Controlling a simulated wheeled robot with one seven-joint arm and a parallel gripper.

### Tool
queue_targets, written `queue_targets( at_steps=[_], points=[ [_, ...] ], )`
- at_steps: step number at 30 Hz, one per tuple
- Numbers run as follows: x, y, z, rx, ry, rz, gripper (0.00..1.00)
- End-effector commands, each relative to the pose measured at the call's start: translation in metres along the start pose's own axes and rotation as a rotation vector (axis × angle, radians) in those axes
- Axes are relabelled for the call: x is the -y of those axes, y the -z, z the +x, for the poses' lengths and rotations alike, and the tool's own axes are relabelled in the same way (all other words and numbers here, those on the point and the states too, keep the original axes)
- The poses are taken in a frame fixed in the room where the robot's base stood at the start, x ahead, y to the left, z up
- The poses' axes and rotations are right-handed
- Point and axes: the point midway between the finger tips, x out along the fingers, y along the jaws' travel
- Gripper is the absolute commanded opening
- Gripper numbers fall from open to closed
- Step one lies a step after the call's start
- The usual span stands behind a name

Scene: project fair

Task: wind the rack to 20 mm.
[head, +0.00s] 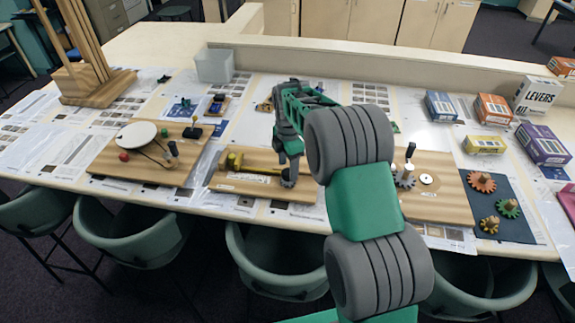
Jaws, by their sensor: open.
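A wooden board (222,183) in the middle of the table carries a yellow bar (260,170), which looks like the rack, with a yellow block at its left end. A small dark toothed wheel (289,182) is at the bar's right end. My gripper (291,165) points down just above this wheel, at the right of the board. It is open; its fingers are small, and whether they touch anything cannot be told. The scale reading is too small to read. My arm hides the board's far right side.
Left is a board with a white disc (136,135). Boxes (491,108) stand back right. Chairs line the front edge.

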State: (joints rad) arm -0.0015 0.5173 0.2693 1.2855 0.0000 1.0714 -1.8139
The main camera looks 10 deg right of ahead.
Motion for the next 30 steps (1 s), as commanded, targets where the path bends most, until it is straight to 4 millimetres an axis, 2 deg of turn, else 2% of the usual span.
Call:
queue_targets(
  at_steps=[4, 11, 30],
  points=[
    [0.0, 0.0, 0.013, 0.0, -0.001, 0.0, 0.59],
    [0.0, 0.0, 0.015, 0.0, -0.002, 0.001, 0.59],
    [-0.001, 0.0, 0.015, 0.001, -0.003, 0.002, 0.08]
  ],
)
